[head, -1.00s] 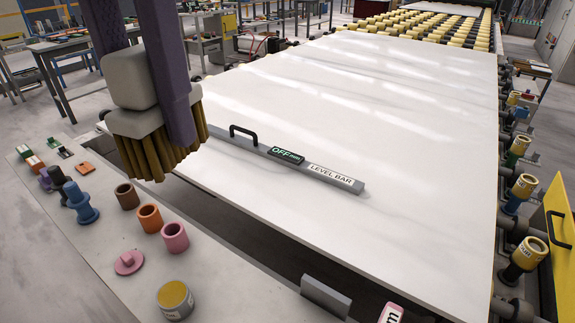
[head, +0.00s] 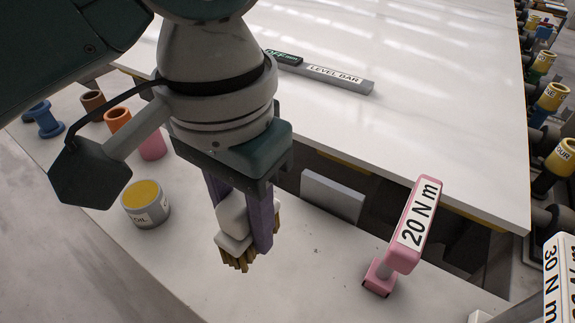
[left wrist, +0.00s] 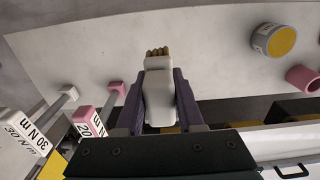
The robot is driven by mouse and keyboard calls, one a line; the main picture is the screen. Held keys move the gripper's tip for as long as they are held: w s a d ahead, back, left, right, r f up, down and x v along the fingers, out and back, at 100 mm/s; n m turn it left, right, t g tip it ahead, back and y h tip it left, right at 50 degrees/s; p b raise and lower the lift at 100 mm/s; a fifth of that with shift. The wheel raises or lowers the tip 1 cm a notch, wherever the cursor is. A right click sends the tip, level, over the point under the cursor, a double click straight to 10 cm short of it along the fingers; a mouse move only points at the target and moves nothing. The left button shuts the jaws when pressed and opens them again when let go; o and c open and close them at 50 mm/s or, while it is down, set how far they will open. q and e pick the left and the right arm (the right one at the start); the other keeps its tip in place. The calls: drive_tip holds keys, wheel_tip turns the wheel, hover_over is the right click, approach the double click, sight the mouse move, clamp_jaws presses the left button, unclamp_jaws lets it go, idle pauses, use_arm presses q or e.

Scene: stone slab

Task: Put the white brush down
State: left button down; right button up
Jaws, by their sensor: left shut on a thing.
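The white brush (head: 233,217) has a white handle block and tan bristles pointing down. My left gripper (head: 243,228) is shut on its handle, with a purple finger on each side. In the head view the brush is over the pale side table (head: 310,282); whether the bristles touch the surface I cannot tell. In the left wrist view the brush (left wrist: 158,95) sits between the two purple fingers, bristles pointing away from the gripper. My right gripper is not in view.
An oil tin (head: 146,204) stands left of the brush. A pink 20 N m tool (head: 405,236) stands to the right, a white 30 N m tool (head: 558,280) at the right edge. A grey plate (head: 332,196) is behind. The tabletop between brush and pink tool is clear.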

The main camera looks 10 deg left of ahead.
use_arm(q)
wheel_tip(320, 180, down, 12)
drive_tip(key=b, duration=0.3)
drive_tip(key=shift+r, duration=0.2)
drive_tip(key=shift+f+b, duration=0.8)
drive_tip(key=shift+f, duration=1.3)
drive_tip(key=shift+f, duration=0.1)
drive_tip(key=c, duration=0.5)
unclamp_jaws()
